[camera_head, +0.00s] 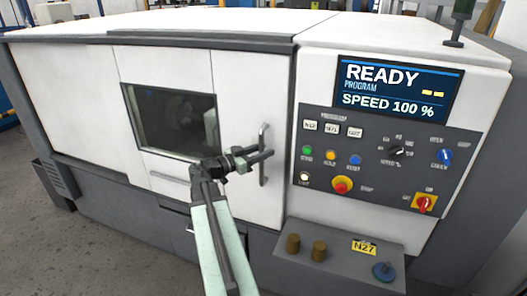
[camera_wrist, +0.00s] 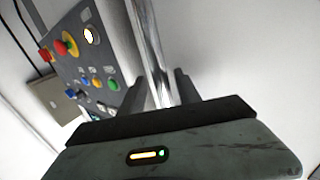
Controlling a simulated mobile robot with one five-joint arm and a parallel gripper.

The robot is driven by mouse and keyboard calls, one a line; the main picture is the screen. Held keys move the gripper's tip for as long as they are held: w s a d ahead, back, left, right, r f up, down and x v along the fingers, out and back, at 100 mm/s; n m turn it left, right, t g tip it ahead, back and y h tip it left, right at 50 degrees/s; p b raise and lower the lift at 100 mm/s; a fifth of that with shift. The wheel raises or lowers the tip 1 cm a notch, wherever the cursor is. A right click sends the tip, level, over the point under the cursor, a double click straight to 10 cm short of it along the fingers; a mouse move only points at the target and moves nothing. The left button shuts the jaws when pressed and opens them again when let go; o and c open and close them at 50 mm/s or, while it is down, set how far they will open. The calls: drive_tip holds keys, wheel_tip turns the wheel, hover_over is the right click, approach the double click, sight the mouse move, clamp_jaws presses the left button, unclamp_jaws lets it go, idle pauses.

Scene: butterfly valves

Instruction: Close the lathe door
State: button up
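The lathe door (camera_head: 245,100) is a white panel with a dark window, at the middle of the lathe in the head view. Its right edge lies beside the control panel, and I see no open gap there. The upright metal door handle (camera_head: 263,136) is near that edge. My gripper (camera_head: 266,157) is at the handle, reaching from the left. In the wrist view the shiny handle (camera_wrist: 150,40) runs down between the two dark fingers of my gripper (camera_wrist: 160,90). The fingers are apart, with space showing beside the bar. The handle's lower end there is hidden behind my gripper body.
The control panel (camera_head: 377,160) with buttons and a READY screen (camera_head: 398,90) is right of the door. Below it a grey ledge (camera_head: 330,262) juts out with brown knobs and a blue one. Grey floor (camera_head: 80,250) is free at the left.

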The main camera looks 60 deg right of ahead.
drive_tip(key=v, duration=0.7)
drive_tip(key=shift+w+a, duration=0.15)
drive_tip(key=shift+a, duration=0.2)
drive_tip(key=shift+f, duration=0.1)
drive_tip(key=w+a+n+t+h, duration=0.1)
drive_tip(key=w+a+n+t, duration=0.15)
drive_tip(key=w+a, duration=0.55)
drive_tip(key=w+a+f+n+t+y, duration=0.2)
drive_tip(key=w+a+f+t, duration=0.1)
drive_tip(key=w+a+f, duration=0.4)
drive_tip(key=w+a+f+n+t+y, duration=0.3)
drive_tip(key=a+f, duration=0.2)
drive_tip(key=a, duration=0.4)
drive_tip(key=a+f+n+y, duration=0.4)
drive_tip(key=a+n, duration=0.1)
drive_tip(key=a, duration=0.5)
drive_tip(key=a+f+n+y, duration=0.4)
drive_tip(key=a+n, duration=0.1)
drive_tip(key=a, duration=0.4)
drive_tip(key=a+f+n+y, duration=0.3)
drive_tip(key=a+n, duration=0.3)
drive_tip(key=a, duration=0.4)
drive_tip(key=shift+a+f+y, duration=0.3)
drive_tip(key=shift+f+y, duration=0.1)
drive_tip(key=shift+f, duration=0.1)
